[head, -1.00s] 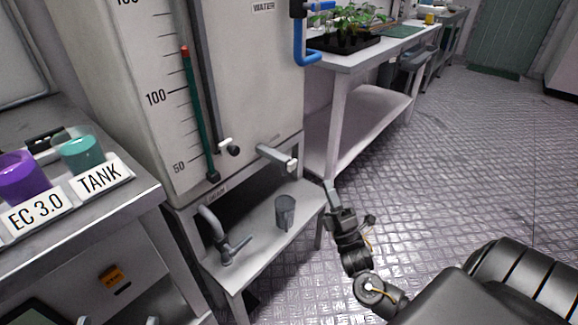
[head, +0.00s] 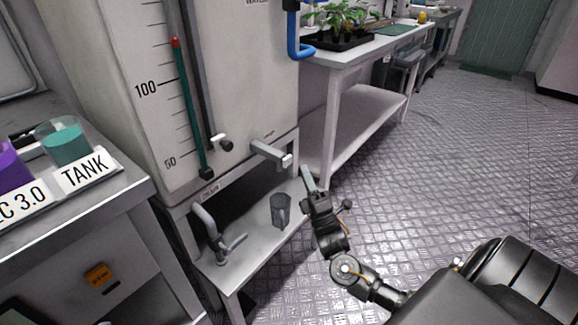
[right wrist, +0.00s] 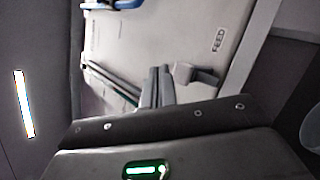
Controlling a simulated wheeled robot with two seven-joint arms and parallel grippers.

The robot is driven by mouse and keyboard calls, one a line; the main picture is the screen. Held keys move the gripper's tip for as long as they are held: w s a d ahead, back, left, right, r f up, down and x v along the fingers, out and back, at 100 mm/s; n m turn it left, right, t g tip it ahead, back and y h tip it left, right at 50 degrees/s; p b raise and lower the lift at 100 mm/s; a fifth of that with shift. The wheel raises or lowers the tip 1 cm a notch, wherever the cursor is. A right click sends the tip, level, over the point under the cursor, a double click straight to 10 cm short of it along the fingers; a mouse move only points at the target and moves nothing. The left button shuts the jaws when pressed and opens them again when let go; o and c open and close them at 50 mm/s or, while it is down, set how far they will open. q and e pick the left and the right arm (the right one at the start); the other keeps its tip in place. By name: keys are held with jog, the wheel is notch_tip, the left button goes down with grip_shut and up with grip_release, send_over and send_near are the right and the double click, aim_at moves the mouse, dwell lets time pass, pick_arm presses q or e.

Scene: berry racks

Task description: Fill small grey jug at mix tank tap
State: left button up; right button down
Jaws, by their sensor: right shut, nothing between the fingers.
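The small grey jug (head: 281,211) stands upright on the low shelf (head: 255,241) under the mix tank (head: 235,90). The tank's grey tap (head: 270,153) sticks out from its lower front, above the jug. My right gripper (head: 308,180) is shut and empty, to the right of the jug and just right of and below the tap, pointing up. In the right wrist view its closed fingers (right wrist: 157,86) lie beside the tap (right wrist: 192,73), close to the FEED label (right wrist: 219,40). The jug is not seen in that view. My left gripper is out of view.
A side bench at left holds a teal beaker (head: 66,143) and a TANK label (head: 86,170). A plant bench (head: 345,60) stands at the back. The floor (head: 450,160) at right is clear.

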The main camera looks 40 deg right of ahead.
aim_at(290, 159)
jog(key=shift+w+a+r, duration=0.1)
jog(key=shift+w+a, duration=0.05)
jog(key=shift+w, duration=0.35)
jog(key=shift+w+a, duration=0.15)
jog(key=shift+w, duration=0.3)
jog(key=shift+w, duration=0.1)
dwell(1.4)
jog(key=shift+w+a, duration=0.1)
jog(key=shift+w, duration=0.2)
jog(key=shift+w+a, duration=0.2)
jog(key=shift+w, duration=0.35)
dwell(0.7)
jog(key=shift+s, duration=0.2)
dwell(0.5)
jog(key=shift+s+d+p, duration=0.3)
jog(key=shift+s+p, duration=0.3)
jog(key=shift+s, duration=0.15)
jog(key=shift+s, duration=0.1)
